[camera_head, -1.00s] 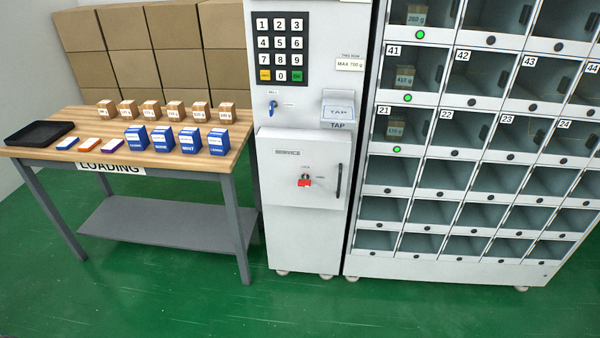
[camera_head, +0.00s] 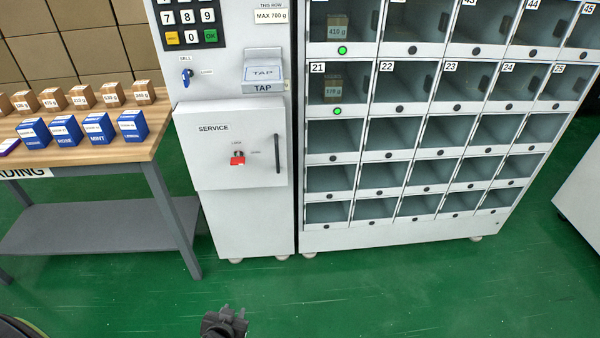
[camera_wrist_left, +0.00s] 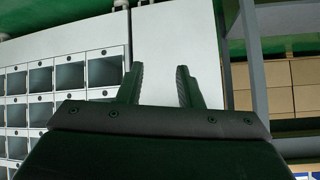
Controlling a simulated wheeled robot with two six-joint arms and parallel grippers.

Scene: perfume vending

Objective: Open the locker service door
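The service door (camera_head: 230,148) is a pale panel on the front of the white locker column, marked SERVICE, and it looks closed. It has a red key or knob (camera_head: 237,159) in the middle, with small markings around it, and a dark vertical handle (camera_head: 277,153) near its right edge. My left gripper (camera_head: 226,320) shows at the bottom of the head view, well below and in front of the door. In the left wrist view its two fingers (camera_wrist_left: 160,82) are apart with nothing between them. My right gripper is not in view.
The loading table (camera_head: 100,160) stands left of the column with blue boxes and small brown boxes on it. The locker grid (camera_head: 400,158) stands to the right. A keypad (camera_head: 188,22) and a blue SELL key (camera_head: 186,76) sit above the door. The green floor in front is clear.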

